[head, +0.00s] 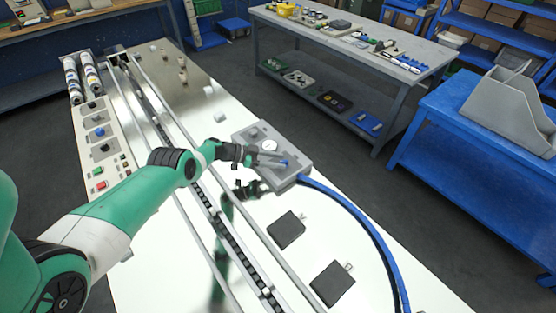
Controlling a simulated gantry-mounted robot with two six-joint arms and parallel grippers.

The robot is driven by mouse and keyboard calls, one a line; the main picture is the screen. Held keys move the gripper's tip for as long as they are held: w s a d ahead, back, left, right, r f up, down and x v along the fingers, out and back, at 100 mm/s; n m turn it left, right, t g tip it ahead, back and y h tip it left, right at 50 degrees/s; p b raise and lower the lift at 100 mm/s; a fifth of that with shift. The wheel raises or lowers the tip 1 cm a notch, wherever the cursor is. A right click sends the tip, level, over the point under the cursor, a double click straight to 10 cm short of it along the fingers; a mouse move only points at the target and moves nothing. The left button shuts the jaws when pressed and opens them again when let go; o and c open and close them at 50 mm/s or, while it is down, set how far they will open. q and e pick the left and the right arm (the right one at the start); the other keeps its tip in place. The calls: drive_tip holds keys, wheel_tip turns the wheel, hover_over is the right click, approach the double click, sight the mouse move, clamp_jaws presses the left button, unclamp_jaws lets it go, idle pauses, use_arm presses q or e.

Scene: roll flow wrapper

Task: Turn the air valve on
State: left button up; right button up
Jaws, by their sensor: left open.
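The air valve unit is a grey box (297,174) on the white machine deck, right of the middle in the head view. It has a round white gauge (270,145) on top and a blue part (285,162), which looks like the valve handle. My left gripper (277,157) reaches in from the left over the top of the box, with its open fingers close to the blue part. The fingers hide part of the box top. I cannot tell whether they touch the handle. My right gripper is not in view.
A thick blue hose (364,230) curves from the box toward the front. Two dark plates (286,230) lie on the deck. A rail conveyor (205,198) runs under my left arm. A button panel (99,142) is at left. A workbench (345,35) stands behind.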

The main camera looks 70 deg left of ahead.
use_arm(q)
drive_tip(key=p+v, duration=0.5)
drive_tip(key=v, duration=0.6)
drive_tip(key=shift+p, duration=0.4)
drive_tip(key=shift+r, duration=0.1)
